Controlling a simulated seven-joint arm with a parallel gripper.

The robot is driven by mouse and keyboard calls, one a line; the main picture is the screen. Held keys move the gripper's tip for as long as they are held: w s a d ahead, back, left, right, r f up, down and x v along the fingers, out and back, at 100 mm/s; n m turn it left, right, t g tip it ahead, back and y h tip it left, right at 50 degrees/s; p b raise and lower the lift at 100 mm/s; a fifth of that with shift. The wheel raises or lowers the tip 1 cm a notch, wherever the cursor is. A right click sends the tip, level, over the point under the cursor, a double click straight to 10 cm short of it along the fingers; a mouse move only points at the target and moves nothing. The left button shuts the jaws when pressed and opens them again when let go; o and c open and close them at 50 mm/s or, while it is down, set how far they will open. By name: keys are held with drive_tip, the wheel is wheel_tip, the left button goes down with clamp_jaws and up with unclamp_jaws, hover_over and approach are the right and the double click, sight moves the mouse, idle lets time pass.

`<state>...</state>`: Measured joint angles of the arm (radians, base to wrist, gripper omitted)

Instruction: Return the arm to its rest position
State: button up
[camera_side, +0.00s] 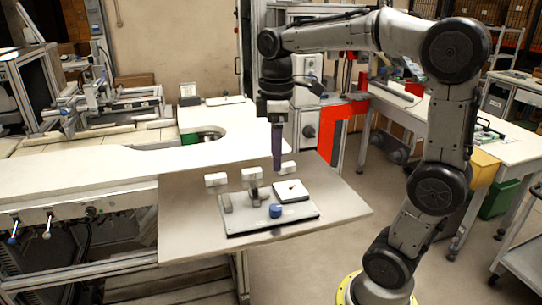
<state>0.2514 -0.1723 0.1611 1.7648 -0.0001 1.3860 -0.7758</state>
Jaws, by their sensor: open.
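My gripper (277,150) points straight down above the table. Its purple fingers hang over the back of a grey plate, near a white square block. They are seen edge-on, so the gap between them hardly shows, and I see nothing held in them. The grey plate (240,228) lies on the table and bears a blue round piece (275,211), a white square block (291,191), a small grey block (227,203) and a dark upright part (255,193). My arm arches up from its base at the right.
Small white blocks stand behind the plate, among them a left one (215,180) and a right one (288,168). The table (345,210) is bare at its right end. A red frame (342,120) and a white bench (425,115) stand behind. Machinery fills the left.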

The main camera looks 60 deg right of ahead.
drive_tip(key=s+a+r+t, duration=0.2)
drive_tip(key=s+a, duration=0.3)
drive_tip(key=s, duration=0.1)
drive_tip(key=s+a+f+m+t, duration=0.2)
drive_tip(key=s+f+m+t, duration=0.1)
drive_tip(key=s+f+m, duration=0.2)
wheel_tip(320, 180, down, 2)
drive_tip(key=shift+s+f+m+t, duration=0.15)
drive_tip(key=shift+m+t, duration=0.15)
drive_tip(key=shift+m, duration=0.2)
